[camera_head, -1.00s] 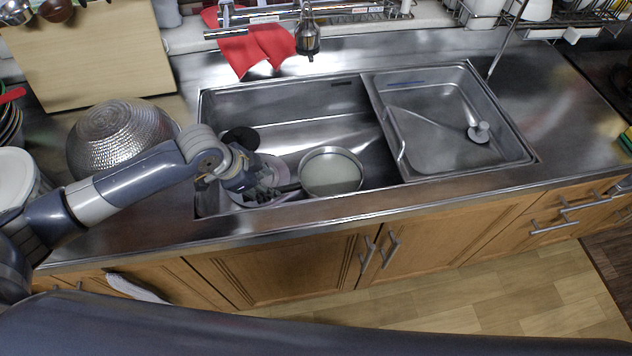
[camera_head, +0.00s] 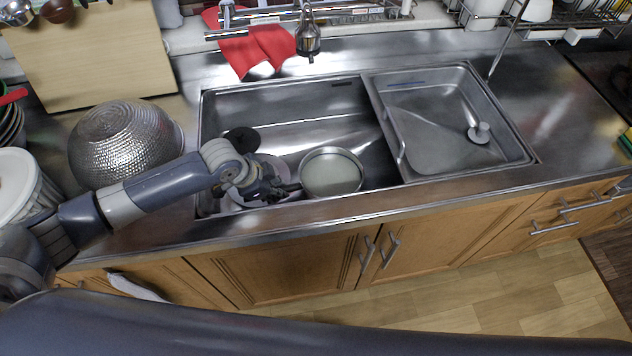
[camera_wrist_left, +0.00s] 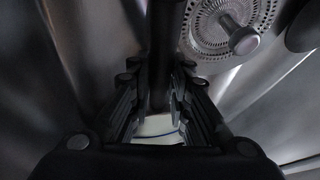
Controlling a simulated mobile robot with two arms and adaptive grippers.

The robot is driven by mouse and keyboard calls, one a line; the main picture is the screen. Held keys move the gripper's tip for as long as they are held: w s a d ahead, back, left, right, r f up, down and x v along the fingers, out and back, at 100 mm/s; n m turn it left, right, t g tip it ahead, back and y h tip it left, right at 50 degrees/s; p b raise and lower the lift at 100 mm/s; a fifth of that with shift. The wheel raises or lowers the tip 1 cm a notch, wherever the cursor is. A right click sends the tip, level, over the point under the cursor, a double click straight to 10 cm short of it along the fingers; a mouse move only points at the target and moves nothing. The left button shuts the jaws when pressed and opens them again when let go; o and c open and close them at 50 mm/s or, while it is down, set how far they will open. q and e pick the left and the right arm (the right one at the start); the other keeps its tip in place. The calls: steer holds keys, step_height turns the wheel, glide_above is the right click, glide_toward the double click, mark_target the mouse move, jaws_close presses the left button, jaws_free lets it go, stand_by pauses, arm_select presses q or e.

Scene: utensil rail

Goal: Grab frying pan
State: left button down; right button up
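The frying pan (camera_head: 332,174), round with a pale inside, sits in the left sink basin near its front wall. Its dark handle points left toward my left gripper (camera_head: 278,189), which is low in the basin. In the left wrist view the dark handle (camera_wrist_left: 161,75) runs between the two fingers of my left gripper (camera_wrist_left: 160,85). The fingers stand apart on either side of it, and I see no clear grip on it. The handle's end is partly hidden by my gripper in the head view. My right gripper is not in view.
A pale dish (camera_head: 266,172) lies in the basin under my gripper. A drain strainer (camera_wrist_left: 228,25) is close by. The sink's front edge (camera_head: 330,199) runs just in front of the pan. A hammered metal bowl (camera_head: 125,142) stands left of the sink, beside my arm.

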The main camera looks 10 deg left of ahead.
arm_select(q)
steer(key=shift+w+r, duration=0.1)
steer(key=shift+r, duration=0.1)
